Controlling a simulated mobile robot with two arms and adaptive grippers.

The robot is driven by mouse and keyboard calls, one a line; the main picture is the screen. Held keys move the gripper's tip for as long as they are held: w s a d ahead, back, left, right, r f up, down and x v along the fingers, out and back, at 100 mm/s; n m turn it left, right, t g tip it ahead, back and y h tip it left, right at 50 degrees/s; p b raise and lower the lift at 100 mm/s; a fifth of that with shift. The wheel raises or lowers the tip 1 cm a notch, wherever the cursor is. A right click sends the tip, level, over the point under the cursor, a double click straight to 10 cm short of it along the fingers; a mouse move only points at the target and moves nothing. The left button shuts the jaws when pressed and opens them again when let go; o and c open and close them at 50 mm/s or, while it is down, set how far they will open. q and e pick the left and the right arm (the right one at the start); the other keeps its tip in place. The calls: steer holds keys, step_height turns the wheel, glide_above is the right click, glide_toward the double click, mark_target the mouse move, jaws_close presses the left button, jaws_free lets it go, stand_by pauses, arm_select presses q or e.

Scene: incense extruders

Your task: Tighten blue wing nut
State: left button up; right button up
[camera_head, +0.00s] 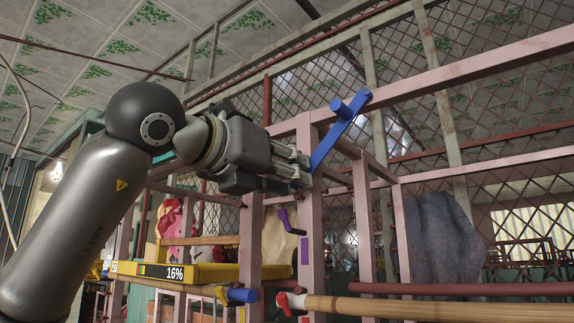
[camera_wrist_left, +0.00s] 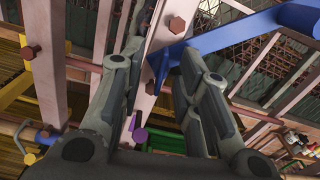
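The blue wing nut (camera_head: 338,130) appears as a long flat blue bar with a round peg near its upper end. It slants across a pinkish upright post (camera_head: 307,210) in the head view. My left gripper (camera_head: 303,172) is at the bar's lower end. In the left wrist view the blue bar (camera_wrist_left: 222,43) runs to the upper right, and its lower end lies between the spread fingers of my left gripper (camera_wrist_left: 165,85). The fingers are apart, with gaps visible beside the blue piece; contact is unclear. My right gripper is not in view.
A purple crank (camera_head: 289,222) sits just below the gripper. A yellow panel reading 16% (camera_head: 180,273), a blue cylinder (camera_head: 241,295) and a red-handled valve (camera_head: 287,303) are lower. Pinkish beams (camera_head: 470,70) and mesh surround the area. Hex bolts (camera_wrist_left: 177,26) stick out of the post.

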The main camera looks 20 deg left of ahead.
arm_select(q)
steer(key=shift+w, duration=0.1)
jaws_close()
steer(key=shift+m, duration=1.3)
steer(key=m+p, duration=0.1)
steer(key=m, duration=0.3)
steer(key=shift+r+m, duration=0.1)
steer(key=shift+m, duration=0.2)
steer(key=m+p, duration=0.2)
steer(key=m, duration=0.4)
steer(key=m+p, duration=0.1)
steer(key=m, duration=0.4)
steer(key=shift+d, duration=0.1)
steer(key=shift+m, duration=0.4)
